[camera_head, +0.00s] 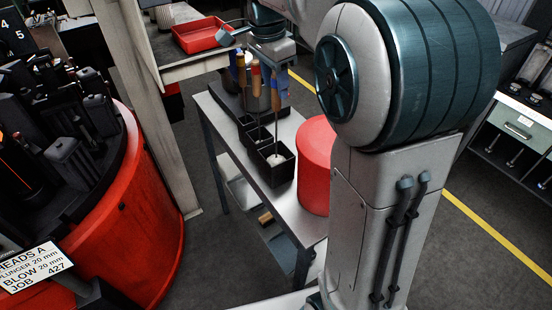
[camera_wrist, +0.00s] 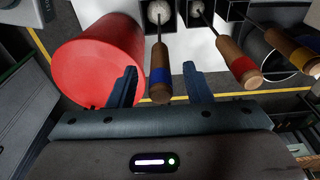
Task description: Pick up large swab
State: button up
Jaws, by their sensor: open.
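Several swabs with wooden handles and coloured bands stand in black open boxes. The blue-banded swab (camera_wrist: 160,76) has a white head that looks bigger than its neighbour's, so it appears to be the large one. Its head sits in the front black box (camera_head: 284,172). My gripper (camera_wrist: 161,86) is open, with one finger on each side of the blue-banded handle and visible gaps to both. The red-banded swab (camera_wrist: 238,63) is right of the fingers, outside them.
A red cylindrical bin (camera_head: 315,165) stands beside the boxes on the metal table (camera_head: 232,135), close to the left finger in the wrist view. Another swab (camera_wrist: 288,48) leans farther right. A red tray (camera_head: 198,36) lies behind. The red rotary machine (camera_head: 135,230) stands left.

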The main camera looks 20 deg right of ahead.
jog(key=shift+d+f, duration=0.2)
jog(key=shift+f, duration=1.1)
grip_shut()
jog(key=shift+r, duration=0.1)
